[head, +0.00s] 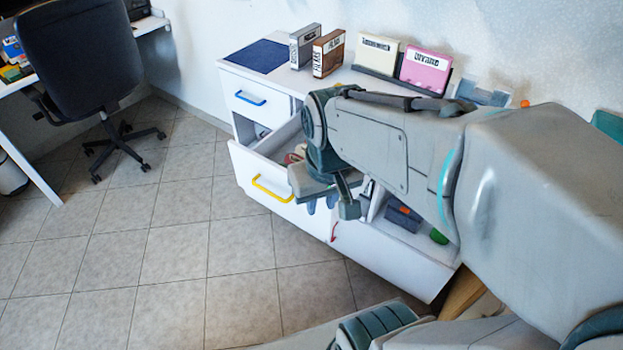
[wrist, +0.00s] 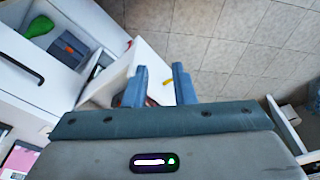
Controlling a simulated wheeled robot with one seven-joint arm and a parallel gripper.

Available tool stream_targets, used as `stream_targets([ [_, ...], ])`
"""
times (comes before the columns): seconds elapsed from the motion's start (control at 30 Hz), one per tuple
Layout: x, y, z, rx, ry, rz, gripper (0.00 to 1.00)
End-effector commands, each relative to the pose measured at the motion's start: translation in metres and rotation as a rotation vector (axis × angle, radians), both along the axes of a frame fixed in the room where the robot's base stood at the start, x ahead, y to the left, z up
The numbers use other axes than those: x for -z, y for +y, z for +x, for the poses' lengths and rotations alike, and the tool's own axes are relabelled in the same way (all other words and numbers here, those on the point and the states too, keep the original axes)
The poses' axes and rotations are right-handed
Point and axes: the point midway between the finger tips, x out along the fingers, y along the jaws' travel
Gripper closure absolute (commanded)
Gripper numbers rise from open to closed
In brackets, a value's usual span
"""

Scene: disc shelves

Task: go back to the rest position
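My gripper (head: 322,203) hangs at the end of my arm over the open drawer of the white cabinet (head: 222,104). In the wrist view my gripper (wrist: 158,82) shows two blue fingers spread apart, with nothing visibly held between them. The drawer (head: 248,165) is pulled out and has a yellow handle (head: 271,190). My arm hides part of the drawer.
A closed drawer with a blue handle (head: 250,98) is above. Disc cases (head: 328,53) and a pink case (head: 425,69) stand on the cabinet top. A dark box (head: 403,215) and green object (head: 438,236) sit lower right. An office chair (head: 82,50) is left; the tiled floor between is clear.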

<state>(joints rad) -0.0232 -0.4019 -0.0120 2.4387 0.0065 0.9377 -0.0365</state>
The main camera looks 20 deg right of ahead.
Motion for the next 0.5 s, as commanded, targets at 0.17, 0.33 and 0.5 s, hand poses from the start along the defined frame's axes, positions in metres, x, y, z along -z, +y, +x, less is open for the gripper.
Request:
stream_targets([
  [0.17,0.0062,0.0007,-0.016,0.035,-0.014,0.011,0.77],
  [0.33,0.0067,0.0007,-0.0166,0.038,-0.014,0.011,0.77],
  [0.5,0.0039,0.0006,-0.0163,0.037,-0.015,0.01,0.77],
])
